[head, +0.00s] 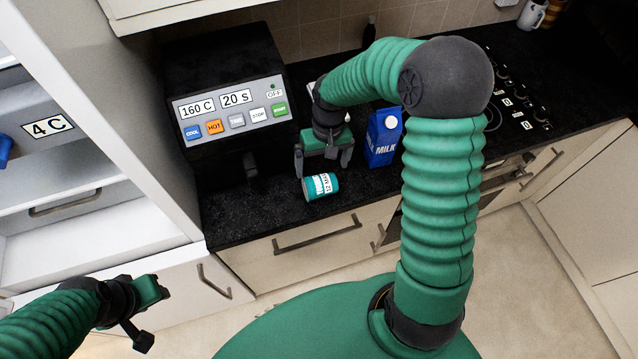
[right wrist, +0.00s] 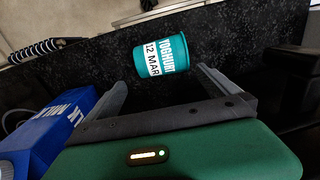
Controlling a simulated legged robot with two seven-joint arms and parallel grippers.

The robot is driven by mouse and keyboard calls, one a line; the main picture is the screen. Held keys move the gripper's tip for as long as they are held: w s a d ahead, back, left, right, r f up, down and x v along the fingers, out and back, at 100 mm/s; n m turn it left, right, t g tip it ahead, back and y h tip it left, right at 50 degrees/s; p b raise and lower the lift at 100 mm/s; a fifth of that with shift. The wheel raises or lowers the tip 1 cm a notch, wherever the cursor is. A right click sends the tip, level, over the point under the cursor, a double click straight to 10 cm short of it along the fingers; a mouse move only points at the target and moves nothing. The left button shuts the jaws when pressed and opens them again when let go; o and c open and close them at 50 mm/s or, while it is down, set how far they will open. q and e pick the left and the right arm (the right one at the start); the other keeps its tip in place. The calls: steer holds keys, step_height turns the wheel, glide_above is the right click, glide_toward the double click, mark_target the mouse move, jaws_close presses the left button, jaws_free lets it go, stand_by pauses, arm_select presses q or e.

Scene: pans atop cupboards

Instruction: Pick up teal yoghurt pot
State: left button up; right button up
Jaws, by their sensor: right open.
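The teal yoghurt pot (head: 321,186) lies on its side on the black worktop, close to the front edge. Its white label reads 12 MAR in the right wrist view (right wrist: 167,57). My right gripper (head: 323,167) is open and empty just behind the pot in the head view. In the right wrist view its two fingers (right wrist: 160,80) are spread, with the pot beyond and between the tips, apparently not held. My left gripper (head: 153,316) is at the lower left, far from the pot; its finger spacing is unclear.
A blue milk carton (head: 383,138) stands right of the right gripper, close to it. A black oven-like appliance (head: 232,107) with coloured buttons stands to the left. A hob (head: 515,105) is farther right. An open cupboard or fridge (head: 60,215) is at left.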

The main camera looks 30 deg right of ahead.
mark_target(320, 177)
steer(key=shift+a+f, duration=0.25)
steer(key=shift+f, duration=0.4)
steer(key=shift+a+f, duration=0.2)
steer(key=shift+f, duration=0.05)
steer(key=f, duration=0.3)
steer(key=a+f+p, duration=0.1)
steer(key=shift+s+f, duration=0.3)
steer(key=shift+f, duration=0.1)
steer(key=shift+w+d+f, duration=0.1)
steer(key=shift+d+f, duration=0.05)
steer(key=shift+d, duration=0.3)
steer(key=c, duration=0.4)
steer(key=shift+a, duration=0.25)
steer(key=c, duration=1.3)
arm_select(q)
steer(key=shift+a+r, duration=0.3)
steer(key=shift+r, duration=0.15)
arm_select(e)
steer(key=shift+d, duration=0.1)
steer(key=shift+c, duration=0.2)
